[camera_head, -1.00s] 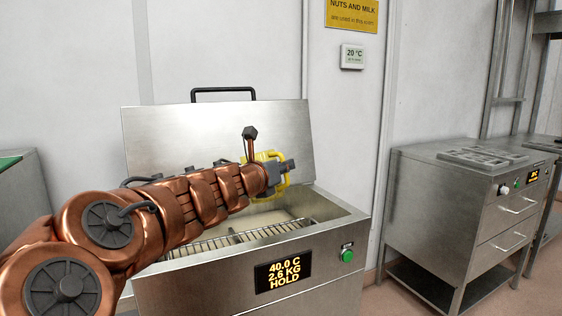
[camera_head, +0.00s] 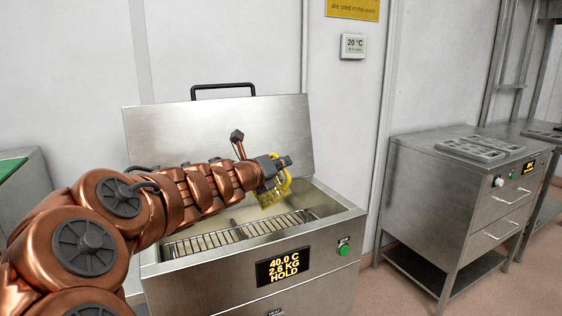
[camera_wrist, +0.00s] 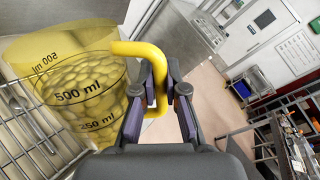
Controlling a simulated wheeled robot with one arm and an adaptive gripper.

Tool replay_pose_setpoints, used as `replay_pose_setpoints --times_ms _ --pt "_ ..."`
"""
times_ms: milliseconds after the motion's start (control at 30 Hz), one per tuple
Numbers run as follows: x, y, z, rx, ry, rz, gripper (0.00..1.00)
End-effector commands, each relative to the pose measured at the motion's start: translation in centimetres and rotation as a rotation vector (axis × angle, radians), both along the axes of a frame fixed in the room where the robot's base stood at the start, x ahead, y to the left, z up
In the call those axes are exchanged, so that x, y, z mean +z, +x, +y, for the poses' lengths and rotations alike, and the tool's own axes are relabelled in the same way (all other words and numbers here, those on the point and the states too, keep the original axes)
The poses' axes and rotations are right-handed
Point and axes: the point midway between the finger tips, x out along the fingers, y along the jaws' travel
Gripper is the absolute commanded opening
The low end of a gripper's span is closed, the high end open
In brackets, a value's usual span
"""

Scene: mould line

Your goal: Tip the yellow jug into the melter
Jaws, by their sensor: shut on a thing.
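The yellow jug (camera_head: 268,194) is over the open melter (camera_head: 340,224), tilted, in the head view. In the wrist view the see-through yellow jug (camera_wrist: 85,85) has 500 ml and 250 ml marks and holds many pale round pieces. My gripper (camera_wrist: 161,95) is shut on the jug's yellow handle (camera_wrist: 143,48). In the head view my gripper (camera_head: 275,168) is above the melter's opening, partly hiding the jug. The melter's lid stands open behind it. A wire rack (camera_head: 240,232) lies across the front of the opening, with pale contents below. Its display reads 40.0 C, 2.6 KG, HOLD.
A steel cabinet (camera_head: 440,190) with grey moulds (camera_head: 480,148) on top stands to the right, with a floor gap between it and the melter. A green-topped steel table (camera_head: 22,185) is at the far left. A green button (camera_head: 344,249) is on the melter's front.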

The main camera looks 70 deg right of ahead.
Motion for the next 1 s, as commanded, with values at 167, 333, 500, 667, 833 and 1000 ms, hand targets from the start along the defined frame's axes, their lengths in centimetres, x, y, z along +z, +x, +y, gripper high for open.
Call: replay_pose_setpoints --times_ms 167,333,500,667,833,1000 --pt "0.8 0.4 -0.1 0.001 0.024 0.055 0.00" --pt "1.0 0.6 -0.2 0.002 0.049 0.107 0.00" --pt "1.2 0.9 -0.4 0.002 0.075 0.161 0.00" --pt "1.4 1.1 -0.5 0.001 0.098 0.213 0.00" --pt "1.3 1.8 -0.8 0.003 0.130 0.279 0.00" --pt "1.2 2.5 -1.1 0.002 0.161 0.348 0.00"
